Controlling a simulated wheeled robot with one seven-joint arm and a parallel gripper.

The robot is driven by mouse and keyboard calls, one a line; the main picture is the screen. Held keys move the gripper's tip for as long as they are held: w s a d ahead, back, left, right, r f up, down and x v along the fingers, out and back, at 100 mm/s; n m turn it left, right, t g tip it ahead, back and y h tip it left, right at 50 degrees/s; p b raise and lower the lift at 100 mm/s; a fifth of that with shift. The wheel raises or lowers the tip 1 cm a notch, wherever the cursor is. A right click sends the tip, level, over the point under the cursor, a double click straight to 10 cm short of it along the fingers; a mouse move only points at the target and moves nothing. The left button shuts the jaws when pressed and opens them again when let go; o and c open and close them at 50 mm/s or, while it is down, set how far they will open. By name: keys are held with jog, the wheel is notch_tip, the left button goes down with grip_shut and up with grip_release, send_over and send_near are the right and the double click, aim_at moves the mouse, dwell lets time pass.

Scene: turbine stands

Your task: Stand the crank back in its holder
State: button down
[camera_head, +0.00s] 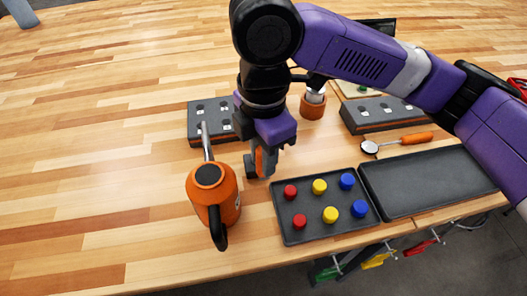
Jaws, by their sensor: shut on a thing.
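My gripper (262,163) points down, low over the wooden table between the orange can and the dark tray of caps. It is shut on a narrow orange piece (259,160), apparently the crank; the fingers and wrist hide most of it, so its shape and tilt are unclear. I cannot tell for sure which thing is the crank's holder. A dark grey block (197,132) with light-rimmed holes lies behind the gripper to the left, partly hidden by my arm. An orange round cup (313,108) with a pale metal piece in it stands behind to the right.
An orange can (228,203) with a black handle and silver spout stands left of the gripper. A dark tray (310,229) holds red, yellow and blue caps; an empty tray (425,185) adjoins it. An orange-handled tool (405,140) and another grey block (372,119) lie right. The left table is clear.

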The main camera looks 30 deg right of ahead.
jog(key=shift+s+f, duration=0.1)
jog(key=shift+f, duration=0.15)
jog(key=c, duration=1.1)
grip_release()
jog(key=shift+c, duration=0.2)
jog(key=shift+o, duration=0.4)
jog(key=shift+r, duration=0.1)
jog(key=shift+o, duration=0.8)
notch_tip(320, 180, up, 7)
jog(key=p, duration=0.6)
jog(key=shift+r+p, duration=0.1)
jog(key=shift+p, duration=0.25)
